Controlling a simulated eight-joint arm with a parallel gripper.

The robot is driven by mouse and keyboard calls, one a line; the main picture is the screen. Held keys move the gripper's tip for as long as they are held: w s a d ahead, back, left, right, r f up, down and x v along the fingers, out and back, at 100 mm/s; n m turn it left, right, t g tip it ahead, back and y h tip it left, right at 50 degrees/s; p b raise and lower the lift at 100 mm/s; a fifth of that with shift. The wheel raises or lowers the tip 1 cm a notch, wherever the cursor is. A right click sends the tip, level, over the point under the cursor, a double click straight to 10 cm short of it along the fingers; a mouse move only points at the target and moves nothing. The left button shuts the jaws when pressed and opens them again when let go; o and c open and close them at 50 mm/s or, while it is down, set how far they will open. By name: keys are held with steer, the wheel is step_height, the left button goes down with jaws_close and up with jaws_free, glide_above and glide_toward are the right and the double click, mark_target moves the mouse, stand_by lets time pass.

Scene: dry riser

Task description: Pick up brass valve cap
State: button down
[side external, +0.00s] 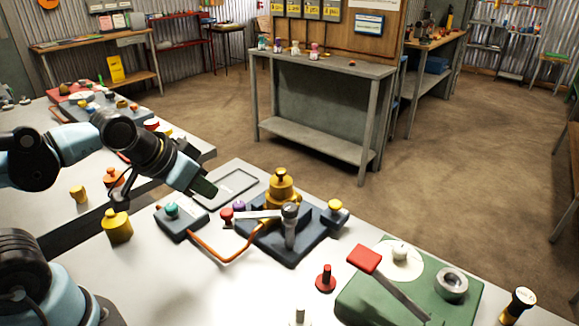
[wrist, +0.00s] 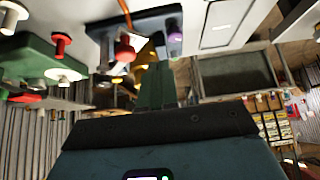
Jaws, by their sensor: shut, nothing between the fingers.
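My gripper (side external: 204,190) is shut and empty, in the air above the near table, up and left of the valve assembly. A stepped brass piece with a knob on top (side external: 281,186), which looks like the brass valve cap, stands upright on the dark valve base (side external: 290,246). It is to the right of my gripper and apart from it. In the wrist view my shut fingers (wrist: 157,72) point up the picture, and a yellow brass part (wrist: 142,79) shows partly hidden beside them. A separate yellow-brass pot (side external: 117,227) stands at left on the table.
A grey tray (side external: 232,189) lies behind the valve base. A block with a teal knob (side external: 172,210), an orange hose (side external: 222,257), a yellow-topped block (side external: 335,212) and a grey upright handle (side external: 290,228) crowd around. A green board (side external: 400,295) and red knob (side external: 325,279) are at front right.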

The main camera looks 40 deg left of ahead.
steer(key=c, duration=1.8)
jaws_free()
steer(key=o, duration=1.1)
steer(key=n+g+h, duration=0.2)
steer(key=n+h, duration=1)
steer(key=n, duration=1)
glide_toward(277, 183)
steer(key=w+f, duration=0.1)
steer(key=w, duration=0.1)
steer(key=shift+n+h, duration=0.3)
steer(key=x, duration=1.1)
steer(key=shift+s+d+f, duration=0.25)
steer(key=shift+f, duration=0.25)
